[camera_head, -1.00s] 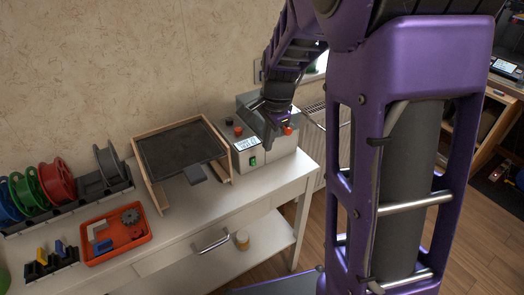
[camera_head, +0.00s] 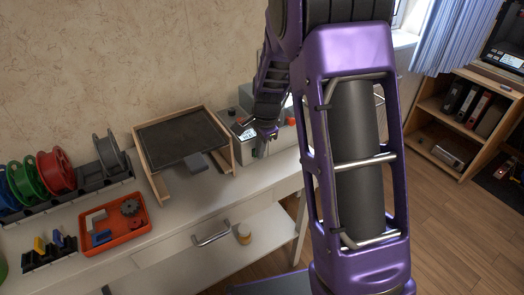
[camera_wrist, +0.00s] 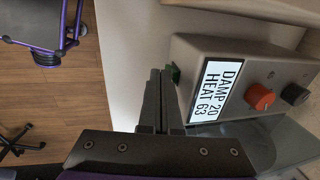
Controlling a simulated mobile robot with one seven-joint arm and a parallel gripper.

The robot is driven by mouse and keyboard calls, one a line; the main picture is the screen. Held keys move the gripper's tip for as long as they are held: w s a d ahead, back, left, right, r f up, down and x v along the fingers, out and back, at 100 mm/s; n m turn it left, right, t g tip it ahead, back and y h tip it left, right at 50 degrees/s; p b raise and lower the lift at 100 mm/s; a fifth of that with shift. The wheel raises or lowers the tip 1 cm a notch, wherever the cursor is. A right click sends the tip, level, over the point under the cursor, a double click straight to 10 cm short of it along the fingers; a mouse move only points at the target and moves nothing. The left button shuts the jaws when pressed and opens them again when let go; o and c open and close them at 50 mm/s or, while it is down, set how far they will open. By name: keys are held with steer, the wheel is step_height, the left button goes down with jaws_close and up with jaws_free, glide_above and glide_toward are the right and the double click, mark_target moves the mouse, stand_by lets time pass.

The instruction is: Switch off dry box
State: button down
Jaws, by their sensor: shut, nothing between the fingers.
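The dry box (camera_head: 224,116) is a grey box on the right end of the white table. In the wrist view its front panel (camera_wrist: 185,50) shows a display (camera_wrist: 214,88) reading "DAMP 20 HEAT 63", an orange-red knob (camera_wrist: 259,96) and a black knob (camera_wrist: 294,94). A green switch (camera_wrist: 174,74) shows at the panel's edge, partly hidden by my fingertips. My gripper (camera_wrist: 160,74) is shut and empty, its tips close to the switch; I cannot tell if they touch. In the head view my gripper (camera_head: 266,136) is in front of the box and hides the switch.
A wooden frame with a dark panel (camera_head: 180,140) stands left of the box. An orange tray (camera_head: 90,245) of small parts and a rack of several spools (camera_head: 55,172) are further left.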

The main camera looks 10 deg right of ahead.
steer(key=shift+w+f, duration=0.2)
steer(key=shift+f, duration=0.15)
steer(key=shift+r, duration=0.1)
steer(key=shift+r+p, duration=0.1)
steer(key=shift+p, duration=0.2)
steer(key=shift+r+p, duration=0.65)
steer(key=shift+r, duration=0.05)
